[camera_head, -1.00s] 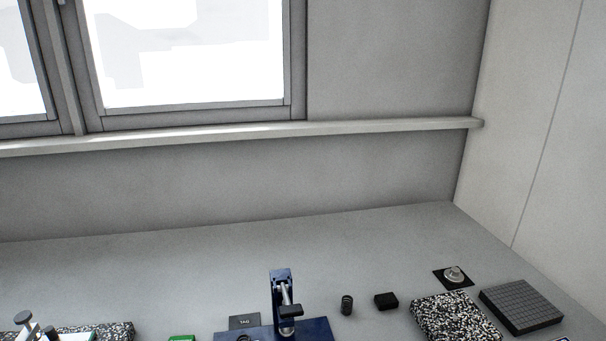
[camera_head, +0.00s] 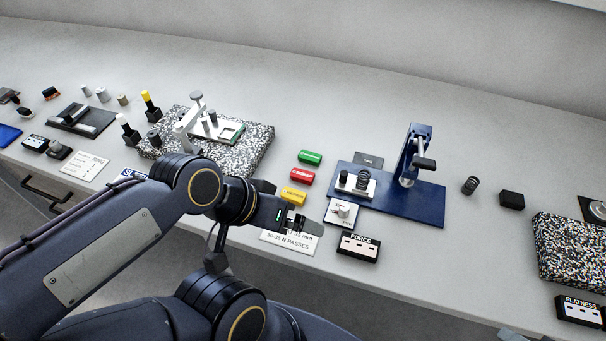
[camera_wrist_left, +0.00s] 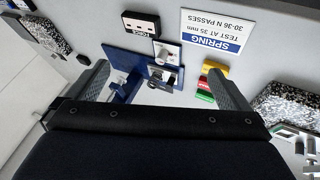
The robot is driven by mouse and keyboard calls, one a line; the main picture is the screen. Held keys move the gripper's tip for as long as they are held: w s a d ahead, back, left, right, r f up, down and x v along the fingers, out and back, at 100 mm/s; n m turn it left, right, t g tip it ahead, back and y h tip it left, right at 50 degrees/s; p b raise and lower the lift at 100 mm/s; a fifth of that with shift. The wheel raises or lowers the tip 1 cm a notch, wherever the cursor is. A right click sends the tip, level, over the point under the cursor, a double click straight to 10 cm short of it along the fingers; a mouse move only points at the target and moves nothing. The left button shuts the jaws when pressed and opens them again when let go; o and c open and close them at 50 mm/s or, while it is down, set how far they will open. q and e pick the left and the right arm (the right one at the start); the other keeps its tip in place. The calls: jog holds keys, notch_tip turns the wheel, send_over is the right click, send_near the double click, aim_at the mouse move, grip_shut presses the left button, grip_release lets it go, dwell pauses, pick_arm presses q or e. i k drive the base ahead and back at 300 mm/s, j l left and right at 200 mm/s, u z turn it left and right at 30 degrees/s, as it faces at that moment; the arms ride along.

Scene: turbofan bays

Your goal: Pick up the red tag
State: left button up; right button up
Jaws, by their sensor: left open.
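The red tag (camera_head: 302,176) lies on the bench between a green tag (camera_head: 310,157) and a yellow tag (camera_head: 293,196). In the left wrist view the red tag (camera_wrist_left: 205,85) shows near the inner side of the right-hand finger, partly hidden among the other tags. My left gripper (camera_head: 300,222) is above the front of the bench, closer to me than the tags and apart from them. In the left wrist view its fingers (camera_wrist_left: 160,83) are wide apart with nothing held between them. My right gripper does not show.
A blue press stand (camera_head: 425,197) is right of the tags. A speckled block with a fixture (camera_head: 255,155) is to their left. A white spring card (camera_head: 282,243) and a black force box (camera_head: 358,247) lie near the front. The bench behind is clear.

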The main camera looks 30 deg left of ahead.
aim_at(297, 174)
jog(key=k+j+u, duration=0.1)
jog(key=j+u, duration=0.25)
jog(key=j, duration=1)
jog(key=i+j+u, duration=0.1)
jog(key=j+u, duration=0.2)
jog(key=j, duration=1)
